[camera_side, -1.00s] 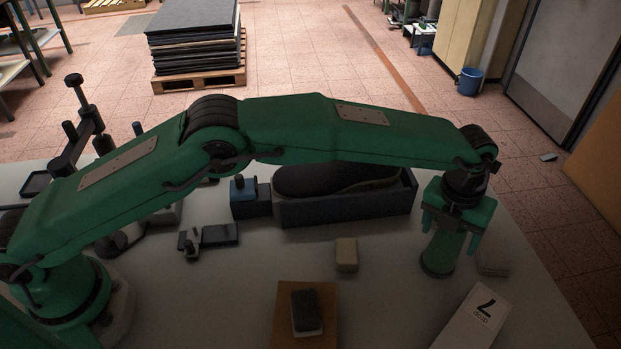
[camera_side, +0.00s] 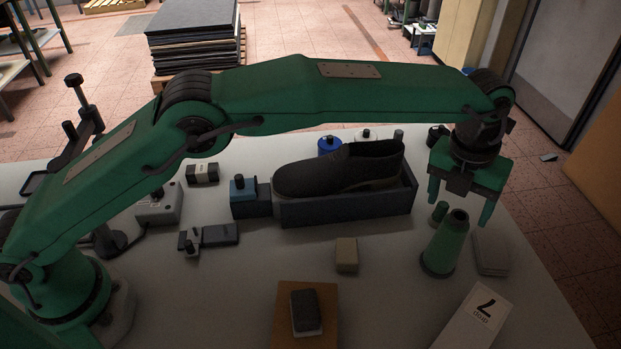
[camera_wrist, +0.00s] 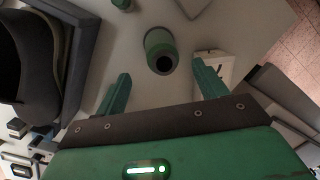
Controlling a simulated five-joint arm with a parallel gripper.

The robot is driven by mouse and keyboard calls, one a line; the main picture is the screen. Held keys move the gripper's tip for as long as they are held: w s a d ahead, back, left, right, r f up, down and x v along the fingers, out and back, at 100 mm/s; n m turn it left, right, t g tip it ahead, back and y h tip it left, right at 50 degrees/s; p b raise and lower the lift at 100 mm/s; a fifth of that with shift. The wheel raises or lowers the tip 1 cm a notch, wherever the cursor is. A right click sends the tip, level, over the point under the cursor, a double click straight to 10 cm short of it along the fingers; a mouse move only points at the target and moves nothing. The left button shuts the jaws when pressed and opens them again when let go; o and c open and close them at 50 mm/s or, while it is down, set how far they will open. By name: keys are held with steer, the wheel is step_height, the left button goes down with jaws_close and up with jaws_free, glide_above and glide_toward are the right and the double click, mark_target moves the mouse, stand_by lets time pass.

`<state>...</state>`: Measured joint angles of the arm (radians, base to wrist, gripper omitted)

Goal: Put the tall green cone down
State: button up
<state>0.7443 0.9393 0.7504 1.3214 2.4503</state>
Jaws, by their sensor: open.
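The tall green cone (camera_side: 446,245) stands upright on the table at the right, with a dark base and a dark opening at its top. A short green piece (camera_side: 439,211) stands just behind it. My gripper (camera_side: 461,212) is open and empty above the cone, its two green fingers apart and clear of it. In the wrist view the cone (camera_wrist: 160,50) lies beyond the gap between the open fingers (camera_wrist: 161,85), touching neither.
A black shoe (camera_side: 340,168) sits in a dark tray (camera_side: 347,208) left of the cone. An orange board (camera_side: 307,338) is at the front.

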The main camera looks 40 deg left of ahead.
steer(key=shift+s+a+r, duration=0.1)
steer(key=shift+r, duration=0.85)
steer(key=shift+s+a+r, duration=0.1)
steer(key=shift+r, duration=0.8)
steer(key=shift+a+r, duration=0.15)
steer(key=shift+r, duration=0.05)
steer(key=s+a+r+n+t, duration=0.1)
steer(key=s+a+r+n, duration=0.1)
steer(key=a+r+n, duration=0.5)
steer(key=s+a+r+n, duration=0.15)
steer(key=a+n, duration=0.35)
steer(key=a, duration=0.5)
steer(key=s+a+r+n+t, duration=0.1)
steer(key=a+r+n, duration=0.4)
steer(key=a, duration=0.4)
steer(key=s+a+f+n+t, duration=0.1)
steer(key=s+a+f+n, duration=0.1)
steer(key=s+a+n, duration=0.4)
steer(key=s+a+f+n, duration=0.3)
steer(key=s+a+n, duration=0.3)
steer(key=s+n, duration=0.1)
steer(key=s+a+f+n+t+y, duration=0.1)
steer(key=s+a+f+n, duration=0.2)
steer(key=s+a+n, duration=0.3)
steer(key=shift+s+f+n+t, duration=0.15)
steer(key=shift+s+n+t, duration=0.15)
steer(key=shift+s, duration=0.8)
